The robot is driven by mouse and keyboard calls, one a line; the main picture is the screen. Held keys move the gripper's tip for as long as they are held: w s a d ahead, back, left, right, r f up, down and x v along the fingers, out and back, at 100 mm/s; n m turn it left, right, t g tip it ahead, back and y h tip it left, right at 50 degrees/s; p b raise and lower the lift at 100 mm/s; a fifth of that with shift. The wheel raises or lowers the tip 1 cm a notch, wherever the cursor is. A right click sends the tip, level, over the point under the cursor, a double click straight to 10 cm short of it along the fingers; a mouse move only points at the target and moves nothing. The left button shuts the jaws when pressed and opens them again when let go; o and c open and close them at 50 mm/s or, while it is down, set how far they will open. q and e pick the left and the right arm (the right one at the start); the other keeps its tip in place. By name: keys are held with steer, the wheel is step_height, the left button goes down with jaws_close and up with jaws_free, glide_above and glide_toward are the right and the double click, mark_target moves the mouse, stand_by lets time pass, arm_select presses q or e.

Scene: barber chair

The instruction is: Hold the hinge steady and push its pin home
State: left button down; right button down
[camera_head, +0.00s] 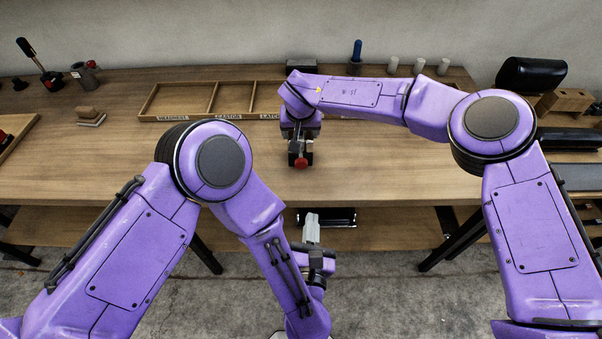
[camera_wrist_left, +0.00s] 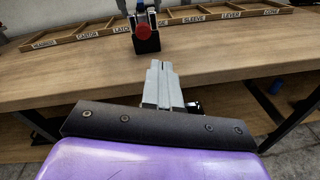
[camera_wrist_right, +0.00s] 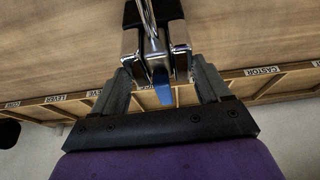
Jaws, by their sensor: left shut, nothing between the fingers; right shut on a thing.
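My right gripper (camera_head: 300,132) reaches down over the middle of the table and is shut on the hinge (camera_wrist_right: 180,62). In the right wrist view the hinge shows bright metal plates, a blue part, a black part and a silver rod, apparently the pin (camera_wrist_right: 148,18). A round red end (camera_head: 301,162), perhaps the pin's head, faces me; it also shows in the left wrist view (camera_wrist_left: 143,33). My left gripper (camera_head: 312,218) is shut and empty, in front of the table edge, apart from the hinge. How deep the pin sits is hidden.
A labelled wooden tray (camera_head: 178,117) with compartments lies behind the hinge, partly covered by my right arm. Blocks (camera_head: 90,116) lie at the left. A blue-handled item (camera_head: 357,50) and several pale cylinders stand at the back. The tabletop (camera_head: 100,170) left of the hinge is clear.

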arm_select(q)
steer(key=a+n+y, duration=0.2)
steer(key=n, duration=0.2)
arm_select(e)
steer(key=shift+w+a, duration=0.1)
arm_select(q)
glide_toward(300, 165)
steer(key=w, duration=0.7)
steer(key=shift+a+f, duration=0.15)
steer(key=shift+f, duration=0.15)
steer(key=w, duration=0.5)
steer(key=shift+a, duration=0.15)
arm_select(e)
steer(key=shift+s, duration=0.2)
arm_select(q)
steer(key=shift+s, duration=0.2)
steer(key=s, duration=1.4)
steer(key=shift+d+r, duration=0.3)
steer(key=shift+d, duration=0.05)
arm_select(e)
steer(key=shift+w, duration=0.15)
